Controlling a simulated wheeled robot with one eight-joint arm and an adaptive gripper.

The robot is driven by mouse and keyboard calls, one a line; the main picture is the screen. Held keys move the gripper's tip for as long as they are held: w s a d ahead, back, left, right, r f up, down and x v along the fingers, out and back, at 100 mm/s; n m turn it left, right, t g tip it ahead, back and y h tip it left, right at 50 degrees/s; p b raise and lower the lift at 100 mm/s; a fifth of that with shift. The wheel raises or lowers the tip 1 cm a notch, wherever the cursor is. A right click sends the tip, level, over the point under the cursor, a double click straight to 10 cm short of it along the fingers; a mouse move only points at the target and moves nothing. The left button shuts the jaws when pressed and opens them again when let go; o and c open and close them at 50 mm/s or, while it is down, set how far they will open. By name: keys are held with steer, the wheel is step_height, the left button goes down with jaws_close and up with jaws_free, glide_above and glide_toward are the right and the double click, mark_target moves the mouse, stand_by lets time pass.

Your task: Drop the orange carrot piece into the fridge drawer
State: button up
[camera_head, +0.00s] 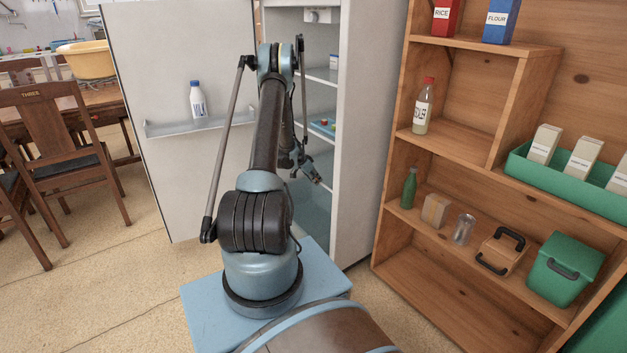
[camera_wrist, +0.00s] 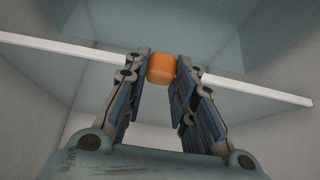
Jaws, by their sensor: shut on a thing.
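The orange carrot piece (camera_wrist: 161,68) is held between the fingertips of my gripper (camera_wrist: 162,70) in the wrist view. My gripper is shut on it. In the head view my gripper (camera_head: 312,173) is inside the open fridge (camera_head: 362,150), and the carrot piece cannot be made out there. A bluish see-through surface (camera_head: 313,218) lies low in the fridge, below my gripper; I cannot tell if it is the drawer. In the wrist view a clear panel with a white edge (camera_wrist: 252,91) crosses behind the fingers, with bluish see-through surfaces beyond.
The fridge door (camera_head: 185,50) stands open at left, with a white bottle (camera_head: 197,100) in its rack. A shelf with a blue tray (camera_head: 322,125) is above my gripper. A wooden shelf unit (camera_head: 460,60) stands close at right. Chairs (camera_head: 75,165) are at far left.

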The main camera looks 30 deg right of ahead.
steer(key=shift+f, duration=2.75)
steer(key=o, duration=0.9)
steer(key=v, duration=1.2)
